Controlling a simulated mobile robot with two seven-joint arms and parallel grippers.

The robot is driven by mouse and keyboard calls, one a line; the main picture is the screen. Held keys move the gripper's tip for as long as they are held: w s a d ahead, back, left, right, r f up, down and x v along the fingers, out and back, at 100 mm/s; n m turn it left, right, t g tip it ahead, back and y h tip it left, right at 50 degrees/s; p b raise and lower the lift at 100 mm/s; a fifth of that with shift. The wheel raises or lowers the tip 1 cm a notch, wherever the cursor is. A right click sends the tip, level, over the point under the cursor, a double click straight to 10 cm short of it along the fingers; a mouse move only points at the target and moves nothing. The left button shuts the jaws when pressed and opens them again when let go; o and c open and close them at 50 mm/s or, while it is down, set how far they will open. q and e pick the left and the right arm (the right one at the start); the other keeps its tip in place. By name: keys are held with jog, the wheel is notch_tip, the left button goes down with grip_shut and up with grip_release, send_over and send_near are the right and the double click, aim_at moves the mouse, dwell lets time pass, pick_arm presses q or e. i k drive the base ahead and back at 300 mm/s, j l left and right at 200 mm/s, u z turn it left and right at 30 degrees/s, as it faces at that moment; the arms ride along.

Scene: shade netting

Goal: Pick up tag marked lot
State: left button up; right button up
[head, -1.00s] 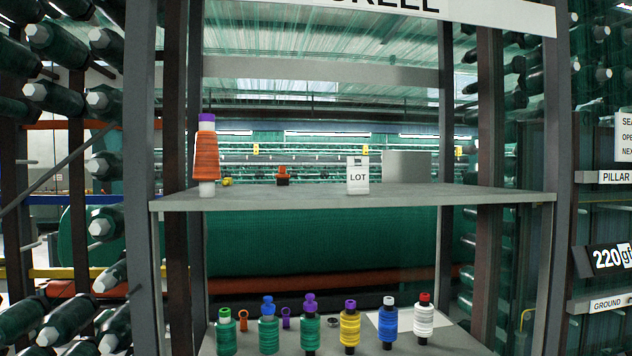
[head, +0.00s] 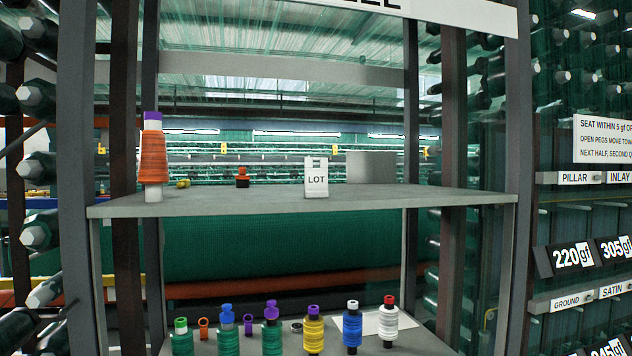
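The tag marked LOT (head: 316,178) is a small white upright card with black letters and a dark mark near its top. Neither of my grippers shows in the head view.
An orange thread cone with a purple top (head: 153,160) stands at the shelf's left end. A small orange and black piece (head: 242,178) and a grey box (head: 371,167) flank the tag. Several spools, including a yellow one (head: 313,330), stand below. Posts (head: 517,150) bound the shelf.

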aim_at(315, 179)
jog(key=i+l+u, duration=0.25)
jog(key=l+u, duration=0.25)
jog(key=l, duration=0.25)
jog(key=i+l+u, duration=0.25)
jog(key=l, duration=0.2)
jog(key=k+j, duration=0.05)
jog(key=k, duration=0.05)
